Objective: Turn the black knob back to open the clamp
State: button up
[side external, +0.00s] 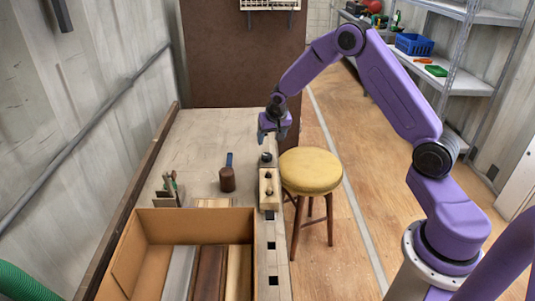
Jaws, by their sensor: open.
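My purple gripper (272,135) is open and empty, pointing down over the right edge of the workbench. A black knob (266,157) stands on the bench edge just below it, with a small gap that seems to separate them. A pale wooden block (269,200) with small dark parts on top sits right in front of the knob. It looks like part of the clamp, but the clamp's mechanism is too small to make out.
A cardboard box (190,222) with boards fills the near end. A holder with tools (170,190) is at the left. A yellow-topped stool (311,170) stands close to the bench's right edge.

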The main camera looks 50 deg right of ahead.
aim_at(267, 155)
jog(key=x, duration=1)
jog(key=shift+w+f, duration=0.15)
jog(key=shift+f, duration=0.05)
jog(key=c, duration=1.1)
